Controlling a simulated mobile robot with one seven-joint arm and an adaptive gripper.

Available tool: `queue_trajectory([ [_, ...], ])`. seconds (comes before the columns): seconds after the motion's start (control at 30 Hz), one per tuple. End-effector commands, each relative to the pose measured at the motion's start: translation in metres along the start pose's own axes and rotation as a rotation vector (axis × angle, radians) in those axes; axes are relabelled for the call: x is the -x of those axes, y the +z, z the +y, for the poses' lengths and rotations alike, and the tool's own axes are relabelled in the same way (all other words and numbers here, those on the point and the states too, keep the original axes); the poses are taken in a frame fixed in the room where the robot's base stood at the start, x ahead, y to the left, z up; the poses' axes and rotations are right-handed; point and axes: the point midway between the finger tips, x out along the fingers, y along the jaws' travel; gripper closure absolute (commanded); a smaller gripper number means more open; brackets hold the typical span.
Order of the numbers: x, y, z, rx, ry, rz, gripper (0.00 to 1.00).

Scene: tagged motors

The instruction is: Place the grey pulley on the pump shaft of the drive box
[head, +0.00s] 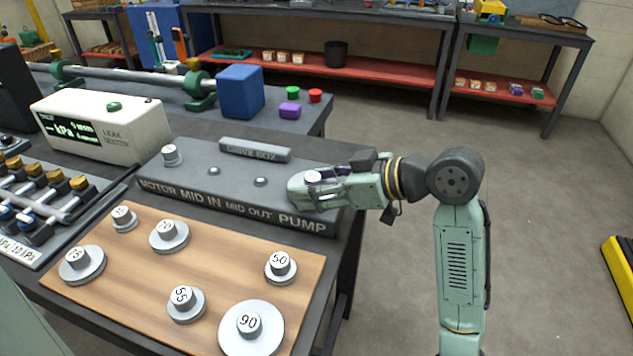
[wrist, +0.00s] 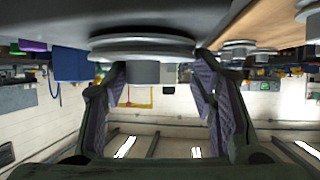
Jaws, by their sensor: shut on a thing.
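The dark grey drive box (head: 225,196) lies on the bench, labelled MOTOR, MID IN, MID OUT and PUMP. My gripper (head: 314,182) is above its PUMP end and is shut on the hub of a grey pulley (head: 313,176). In the wrist view the pulley (wrist: 143,45) shows as a wide disc with its hub between the two fingers (wrist: 157,70). The disc is close to the box surface; I cannot tell whether it touches. The pump shaft is hidden under pulley and gripper. A grey part (head: 171,156) stands at the MOTOR end.
A wooden board (head: 215,250) in front holds several numbered grey pulleys, among them 90 (head: 250,328) and 50 (head: 281,268). The white leak tester (head: 100,125) stands left of the box. A blue block (head: 240,92) is behind.

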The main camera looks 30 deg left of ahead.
Motion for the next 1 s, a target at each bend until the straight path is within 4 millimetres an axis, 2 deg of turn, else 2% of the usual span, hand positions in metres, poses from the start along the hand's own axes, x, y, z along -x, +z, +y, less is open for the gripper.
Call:
queue_trajectory([
  [0.4,-0.0028,0.0059,-0.0002,0.002,0.001,0.001,0.86],
  [0.43,-0.0025,0.0054,-0.0002,0.002,0.001,0.000,0.47],
  [0.7,-0.0023,0.0049,-0.0002,0.001,0.001,0.000,0.29],
  [1.0,-0.0020,0.0043,-0.0002,0.002,0.001,0.000,0.28],
])
